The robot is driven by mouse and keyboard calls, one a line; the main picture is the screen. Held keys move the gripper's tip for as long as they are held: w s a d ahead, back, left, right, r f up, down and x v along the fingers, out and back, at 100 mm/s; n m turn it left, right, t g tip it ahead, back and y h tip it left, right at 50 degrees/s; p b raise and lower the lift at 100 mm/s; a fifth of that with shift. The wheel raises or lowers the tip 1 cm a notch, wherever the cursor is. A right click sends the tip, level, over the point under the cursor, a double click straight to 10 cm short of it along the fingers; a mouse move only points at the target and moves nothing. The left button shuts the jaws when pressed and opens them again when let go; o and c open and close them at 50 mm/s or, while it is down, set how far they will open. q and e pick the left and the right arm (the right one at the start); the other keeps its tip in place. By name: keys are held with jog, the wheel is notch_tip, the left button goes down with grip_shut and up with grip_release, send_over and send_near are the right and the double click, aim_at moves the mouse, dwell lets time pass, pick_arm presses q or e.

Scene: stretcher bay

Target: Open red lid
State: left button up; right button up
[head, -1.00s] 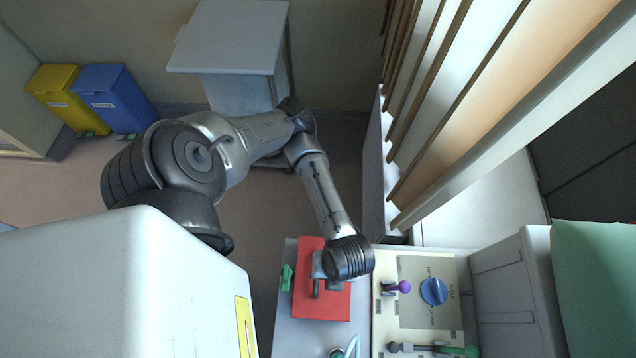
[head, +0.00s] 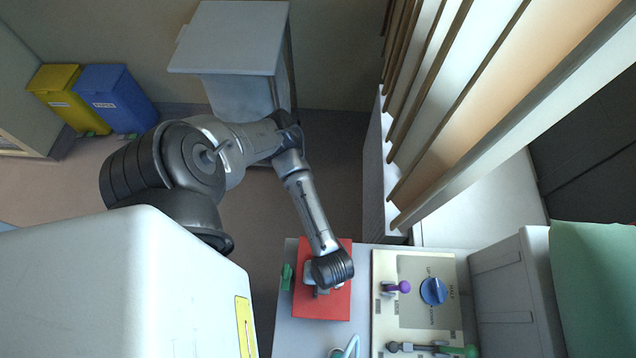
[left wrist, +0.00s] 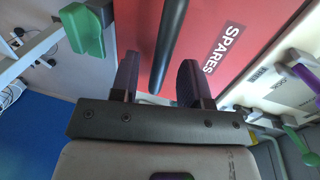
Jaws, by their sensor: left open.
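The red lid (head: 338,307) lies flat, as seen from above, on a grey surface in the lower middle of the head view. My left gripper (head: 319,291) is over the lid, partly hidden by my wrist. In the left wrist view my left gripper (left wrist: 158,78) is open, with a finger on either side of the bar's line; I cannot tell whether they touch it. My right gripper is not in view.
A green part (head: 286,277) sits at the lid's left edge. Right of it is a cream panel (head: 393,325) with a purple-knobbed lever (head: 403,287), a blue dial (head: 433,291) and a green-ended lever (head: 465,350). Slatted panels (head: 440,100) rise behind. Floor to the left is open.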

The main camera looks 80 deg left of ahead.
pick_arm(q)
grip_shut()
dwell(0.3)
dwell(0.3)
